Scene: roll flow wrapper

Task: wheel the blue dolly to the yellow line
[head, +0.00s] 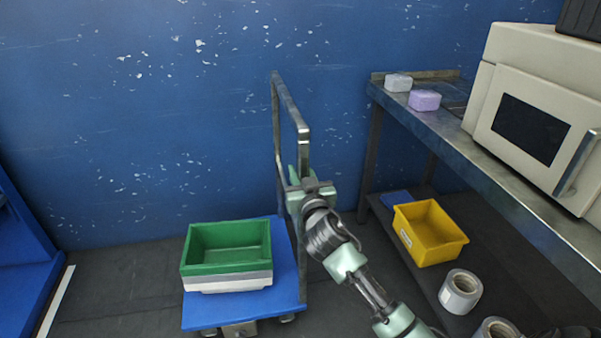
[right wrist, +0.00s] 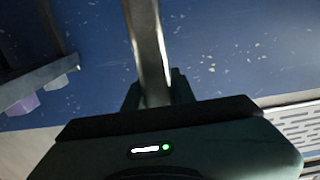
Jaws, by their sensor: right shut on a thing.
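The blue dolly (head: 289,262) stands on the dark floor, with an upright metal handle frame (head: 303,133) along its right end. My right gripper (head: 300,176) is shut on the near post of this frame, low on the handle. In the right wrist view the metal post (right wrist: 147,45) runs up from between the fingers (right wrist: 155,92). A green bin (head: 230,264) sits on the dolly, stacked on grey and white ones. I see no yellow line; a whitish floor line (head: 56,300) lies at the far left. My left gripper is out of view.
A metal workbench (head: 443,128) stands at right with a cream machine (head: 533,115) and two small packs on top. A yellow bin (head: 429,233) and film rolls (head: 460,291) are on its lower shelf. A blue structure (head: 22,275) stands at left. Floor between it and the dolly is clear.

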